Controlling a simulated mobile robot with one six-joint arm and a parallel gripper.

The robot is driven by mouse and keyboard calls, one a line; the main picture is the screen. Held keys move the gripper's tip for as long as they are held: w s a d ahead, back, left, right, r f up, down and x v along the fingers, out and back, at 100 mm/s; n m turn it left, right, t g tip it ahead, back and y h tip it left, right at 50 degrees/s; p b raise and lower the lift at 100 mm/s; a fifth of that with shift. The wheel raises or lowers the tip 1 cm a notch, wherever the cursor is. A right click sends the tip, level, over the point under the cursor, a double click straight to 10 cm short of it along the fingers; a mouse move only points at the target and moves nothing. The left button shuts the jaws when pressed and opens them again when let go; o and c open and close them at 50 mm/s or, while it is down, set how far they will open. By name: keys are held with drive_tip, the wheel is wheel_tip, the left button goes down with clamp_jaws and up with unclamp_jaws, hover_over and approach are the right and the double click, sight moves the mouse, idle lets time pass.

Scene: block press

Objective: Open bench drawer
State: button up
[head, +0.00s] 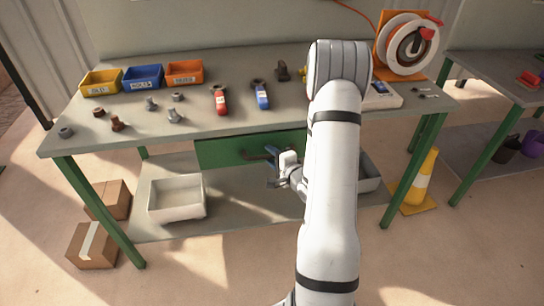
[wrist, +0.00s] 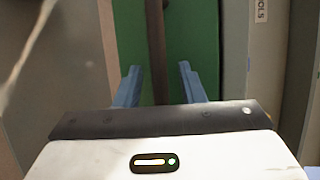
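The bench drawer has a green front (head: 222,151) under the bench top and looks shut. It fills the middle of the wrist view (wrist: 190,40). Its dark bar handle (head: 252,156) shows in the head view just beyond my gripper (head: 273,180), partly hidden by it. In the wrist view the handle (wrist: 158,50) runs upright between the two blue fingers of my gripper (wrist: 160,85). The fingers are apart, with a gap on each side of the bar. I cannot tell how deep the bar sits between them.
The bench top (head: 200,130) bears yellow, blue and orange bins, several bolts, and red and blue tools. A white tray (head: 176,212) stands on the lower shelf (head: 235,212). Cardboard boxes (head: 92,246) stand at the left, and a yellow cone (head: 423,180) at the right.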

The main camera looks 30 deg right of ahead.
drive_tip(key=shift+w, duration=0.2)
drive_tip(key=shift+c, duration=0.4)
clamp_jaws()
